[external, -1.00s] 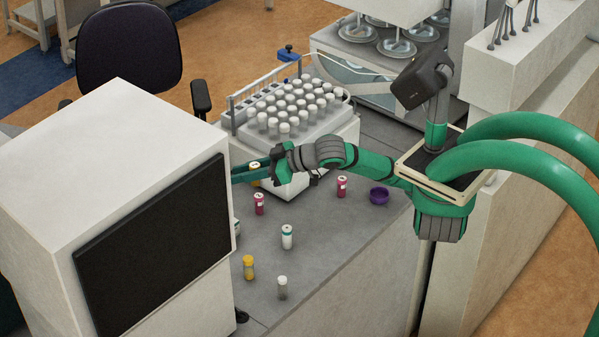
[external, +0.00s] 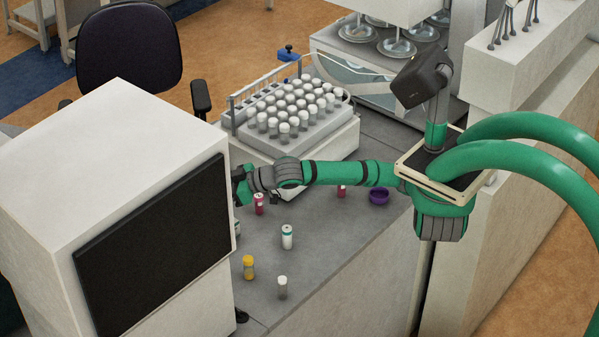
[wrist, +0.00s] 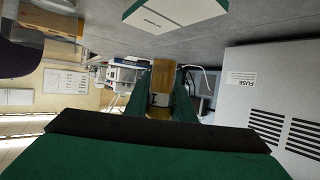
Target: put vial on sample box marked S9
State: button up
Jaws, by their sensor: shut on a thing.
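My gripper (wrist: 162,100) is shut on an amber vial (wrist: 163,78) with a pale band, seen between its green fingers in the wrist view. In the external view my gripper (external: 240,188) is at the edge of the white monitor housing, and the held vial is hidden there. In the wrist view a white and green box (wrist: 178,12) lies on the bench beyond the vial, apart from it. Its small print is unreadable, so I cannot tell whether it is marked S9.
A white housing with a black screen (external: 155,250) blocks the left of the bench. Red (external: 259,204), white (external: 287,237), yellow (external: 248,267) and grey (external: 282,287) vials stand in front. A purple ring (external: 379,197) lies right. A rack of white-capped vials (external: 270,148) stands behind.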

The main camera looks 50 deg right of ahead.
aim_at(184, 223)
jog(key=shift+w+a+f, duration=0.1)
jog(key=shift+w+f, duration=0.5)
jog(key=shift+f, duration=0.1)
jog(key=shift+w+f, duration=0.15)
jog(key=shift+f, duration=0.75)
jog(key=shift+w+f, duration=0.1)
jog(key=shift+f, duration=0.8)
jog(key=shift+f, duration=0.1)
jog(key=o, duration=1)
jog(key=shift+f, duration=0.1)
jog(key=shift+s+r, duration=0.1)
jog(key=shift+r, duration=0.2)
jog(key=v, duration=1.1)
jog(key=shift+s+d, duration=0.25)
jog(key=shift+s, duration=0.05)
jog(key=shift+r, duration=0.15)
